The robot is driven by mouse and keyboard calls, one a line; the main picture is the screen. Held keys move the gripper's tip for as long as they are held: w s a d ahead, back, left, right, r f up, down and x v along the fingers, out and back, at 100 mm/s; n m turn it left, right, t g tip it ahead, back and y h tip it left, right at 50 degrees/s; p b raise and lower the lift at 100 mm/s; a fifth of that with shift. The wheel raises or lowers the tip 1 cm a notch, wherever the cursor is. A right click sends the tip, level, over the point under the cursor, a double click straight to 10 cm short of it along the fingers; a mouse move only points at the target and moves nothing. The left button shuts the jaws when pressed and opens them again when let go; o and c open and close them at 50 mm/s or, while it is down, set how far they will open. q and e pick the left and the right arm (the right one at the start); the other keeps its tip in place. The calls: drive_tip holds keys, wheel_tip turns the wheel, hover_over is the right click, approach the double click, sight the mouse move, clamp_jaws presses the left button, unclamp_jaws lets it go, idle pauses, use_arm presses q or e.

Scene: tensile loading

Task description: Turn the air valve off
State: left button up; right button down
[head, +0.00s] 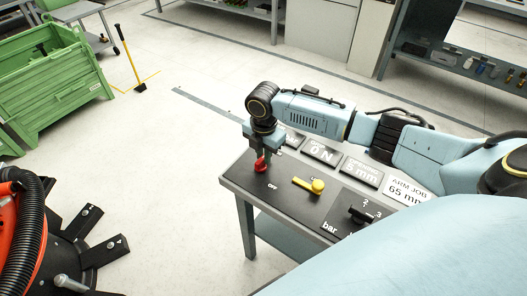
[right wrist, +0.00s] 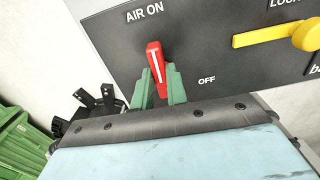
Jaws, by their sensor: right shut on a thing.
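The air valve is a red lever (head: 261,164) near the left end of the black panel on the bench. In the right wrist view the red lever (right wrist: 156,66) points up towards the words "AIR ON", with "OFF" to its right. My right gripper (head: 266,150) reaches down over the lever from above. In the right wrist view its green fingers (right wrist: 160,88) stand on both sides of the lever's lower part and are shut on it. The lever's base is partly hidden by the fingers. My left gripper is not in view.
A yellow lever (head: 309,186) sits to the right of the red one, and a black knob (head: 361,214) further right. Display plates (head: 322,153) stand along the panel's back. A green crate (head: 50,80) stands on the floor at left. Open floor lies left of the bench.

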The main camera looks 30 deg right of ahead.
drive_tip(key=m+p, duration=0.2)
drive_tip(key=p, duration=0.1)
drive_tip(key=m+p, duration=0.1)
drive_tip(key=p, duration=0.1)
drive_tip(key=shift+s+r, duration=0.25)
drive_tip(key=shift+r, duration=0.05)
drive_tip(key=m+p, duration=0.5)
drive_tip(key=shift+s+f, duration=0.1)
drive_tip(key=shift+s, duration=0.2)
drive_tip(key=m+p, duration=0.2)
drive_tip(key=m, duration=0.1)
drive_tip(key=m+p, duration=0.1)
drive_tip(key=p, duration=0.1)
drive_tip(key=shift+s+a+m, duration=0.2)
drive_tip(key=shift+s+m, duration=0.05)
drive_tip(key=shift+m, duration=0.05)
drive_tip(key=m+p, duration=0.1)
drive_tip(key=m, duration=0.2)
drive_tip(key=shift+s+a+f+p, duration=0.1)
drive_tip(key=shift+a+f+p, duration=0.05)
drive_tip(key=shift+p, duration=0.2)
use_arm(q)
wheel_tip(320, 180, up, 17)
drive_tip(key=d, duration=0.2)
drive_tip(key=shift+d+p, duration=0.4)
use_arm(e)
drive_tip(key=shift+m, duration=0.9)
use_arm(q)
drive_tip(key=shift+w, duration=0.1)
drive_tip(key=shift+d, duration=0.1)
